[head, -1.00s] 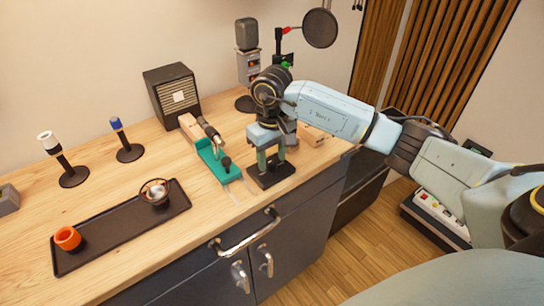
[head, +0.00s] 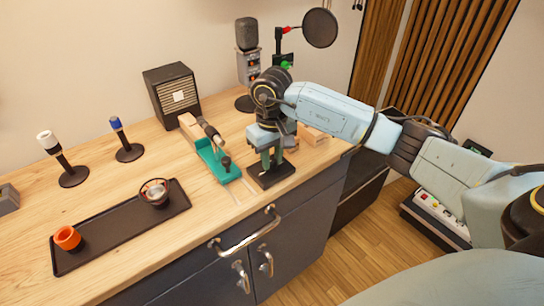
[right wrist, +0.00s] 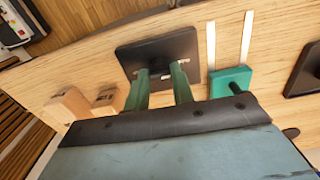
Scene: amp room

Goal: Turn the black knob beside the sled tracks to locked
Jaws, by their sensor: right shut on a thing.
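A square black base (head: 277,178) stands on the wooden counter, to the right of the pale sled tracks (head: 239,193). My right gripper (head: 271,163) points down over this base, its green fingers shut on the black knob. The fingers and hand mostly hide the knob, and I cannot read its setting. In the right wrist view the gripper (right wrist: 162,78) reaches the middle of the black base (right wrist: 190,48). The teal sled (head: 219,167) sits at the far end of the tracks, with a small black handle on top. My left gripper is not in view.
Wooden blocks (head: 313,135) lie just behind and right of my right gripper. A microphone (head: 247,35) and a black speaker box (head: 173,92) stand at the back. A dark tray (head: 118,229) with two cups lies at the left. Drawer handles (head: 246,233) stick out in front.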

